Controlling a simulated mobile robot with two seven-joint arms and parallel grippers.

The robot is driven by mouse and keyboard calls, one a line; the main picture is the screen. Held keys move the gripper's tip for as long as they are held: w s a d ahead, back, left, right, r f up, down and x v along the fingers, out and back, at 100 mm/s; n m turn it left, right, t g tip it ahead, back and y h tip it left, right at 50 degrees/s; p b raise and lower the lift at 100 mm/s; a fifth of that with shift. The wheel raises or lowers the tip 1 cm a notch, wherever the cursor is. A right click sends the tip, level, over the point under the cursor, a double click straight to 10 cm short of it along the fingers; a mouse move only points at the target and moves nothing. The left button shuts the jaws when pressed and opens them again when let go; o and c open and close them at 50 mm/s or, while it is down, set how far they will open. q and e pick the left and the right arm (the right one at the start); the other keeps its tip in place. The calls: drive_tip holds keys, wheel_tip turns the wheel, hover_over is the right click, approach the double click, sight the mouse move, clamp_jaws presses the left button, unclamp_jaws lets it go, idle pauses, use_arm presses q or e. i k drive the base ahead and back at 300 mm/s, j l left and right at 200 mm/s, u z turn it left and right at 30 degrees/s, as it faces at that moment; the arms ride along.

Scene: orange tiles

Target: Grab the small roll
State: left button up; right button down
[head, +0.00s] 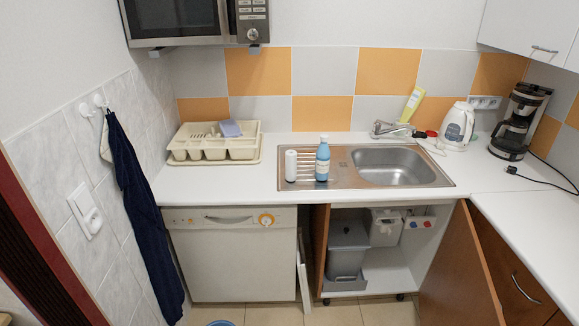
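A small white roll (291,166) stands upright on the left part of the sink's drainboard (344,177) in the head view. It is just left of a blue bottle (322,160) with a light label, with a narrow gap between them. Neither of my grippers shows in the head view.
A cream dish rack (215,145) sits on the counter to the left, and the counter (239,185) before it is clear. The sink basin (393,166) is empty. A kettle (456,126) and coffee maker (518,121) stand right. A cabinet door (459,275) hangs open below.

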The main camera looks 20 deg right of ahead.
sight(291, 154)
drive_tip(key=i+l, duration=0.35)
drive_tip(key=i+l+u, duration=0.1)
drive_tip(key=i+l, duration=0.25)
drive_tip(key=l, duration=0.2)
